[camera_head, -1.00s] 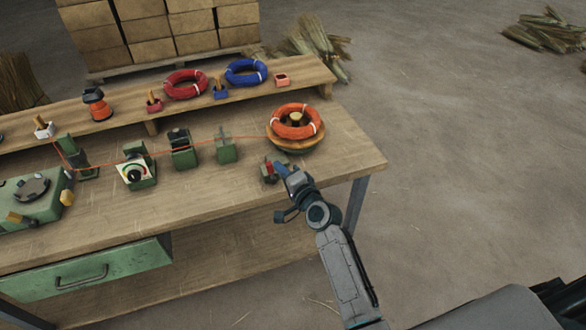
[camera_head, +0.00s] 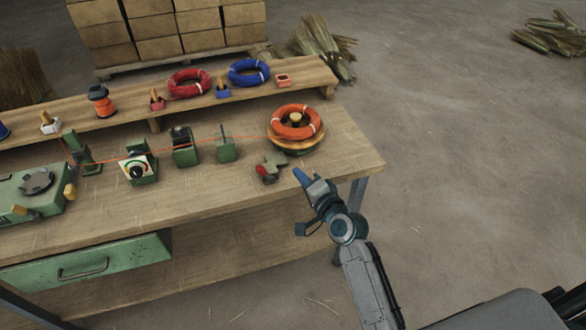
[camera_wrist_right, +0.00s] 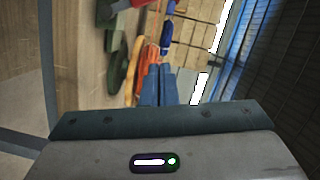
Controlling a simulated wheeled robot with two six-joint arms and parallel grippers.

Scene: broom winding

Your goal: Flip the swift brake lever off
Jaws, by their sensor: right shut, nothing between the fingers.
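The swift brake is a small green block with a red-tipped lever (camera_head: 262,170) near the front right of the bench. The red tip lies low on the block's left side, pointing to the front left. The swift (camera_head: 294,143) stands behind it, holding an orange coil (camera_head: 276,125) on its round wooden top. My right gripper (camera_head: 301,176) is shut and empty, a little to the right of the brake and apart from it. Its blue fingertips show closed together in the right wrist view (camera_wrist_right: 158,85), with the orange coil (camera_wrist_right: 141,62) beyond. My left gripper is not in view.
An orange strand runs left from the swift past a green post (camera_head: 226,150), another green unit (camera_head: 184,150) and a dial box (camera_head: 137,170). Red (camera_head: 188,83) and blue (camera_head: 248,73) coils lie on the raised shelf.

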